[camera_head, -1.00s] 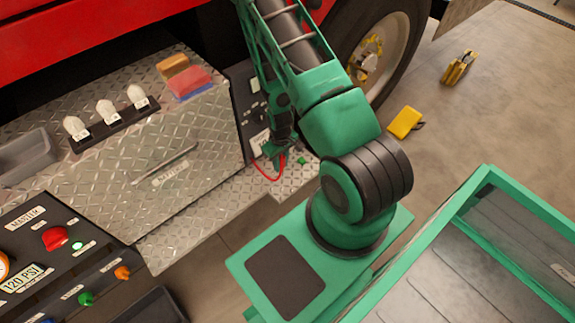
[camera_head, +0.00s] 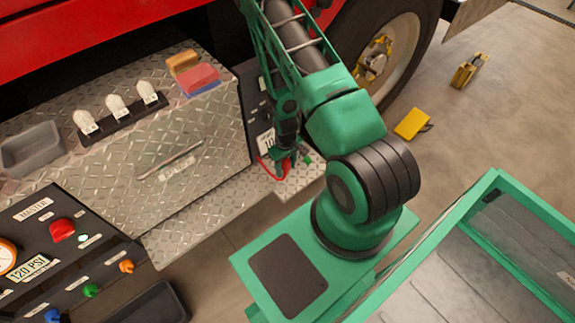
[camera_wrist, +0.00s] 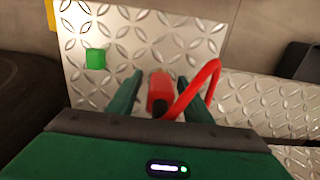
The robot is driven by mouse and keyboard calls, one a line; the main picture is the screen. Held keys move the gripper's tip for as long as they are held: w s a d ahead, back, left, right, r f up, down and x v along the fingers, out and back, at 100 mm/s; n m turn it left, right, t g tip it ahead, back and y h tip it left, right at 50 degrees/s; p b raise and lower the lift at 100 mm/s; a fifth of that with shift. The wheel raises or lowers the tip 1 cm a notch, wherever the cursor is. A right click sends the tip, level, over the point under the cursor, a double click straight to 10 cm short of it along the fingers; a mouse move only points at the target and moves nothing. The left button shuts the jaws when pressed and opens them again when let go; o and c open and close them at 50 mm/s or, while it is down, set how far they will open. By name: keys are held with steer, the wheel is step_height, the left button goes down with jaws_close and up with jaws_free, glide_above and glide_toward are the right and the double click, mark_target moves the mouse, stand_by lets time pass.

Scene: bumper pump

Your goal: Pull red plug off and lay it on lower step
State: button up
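The red plug (camera_wrist: 160,88) shows in the wrist view between the two fingers of my gripper (camera_wrist: 160,78), against the diamond-plate lower step (camera_wrist: 112,30). A gap shows on each side of the plug, so my gripper is open around it. The plug's red cable curves up and to the right, over the right finger. In the head view, my gripper (camera_head: 288,158) is low at the right end of the lower step (camera_head: 205,220), with red plug and cable partly hidden by it. The plug appears at the step surface; exact contact is unclear.
A small green block (camera_wrist: 95,59) lies on the step left of my fingers. The dark panel (camera_head: 256,100) stands close behind my gripper. A yellow block (camera_head: 412,123) lies on the floor near the wheel (camera_head: 388,50). The step's left part is clear.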

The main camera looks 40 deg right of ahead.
step_height(320, 180, up, 11)
steer(key=shift+f, duration=0.15)
stand_by(0.7)
steer(key=shift+w+r, duration=0.1)
steer(key=shift+r, duration=0.15)
steer(key=s+d+r+m, duration=0.1)
steer(key=s+d+r, duration=0.1)
steer(key=r, duration=0.9)
steer(key=s+d+r+m, duration=0.1)
steer(key=s+r+m, duration=0.1)
steer(key=r, duration=1)
steer(key=s+a+r+m, duration=0.2)
steer(key=s+r+m, duration=0.1)
steer(key=s+r, duration=1.3)
steer(key=shift+s+r+m, duration=0.25)
steer(key=shift+s+m, duration=0.15)
steer(key=shift+s, duration=0.2)
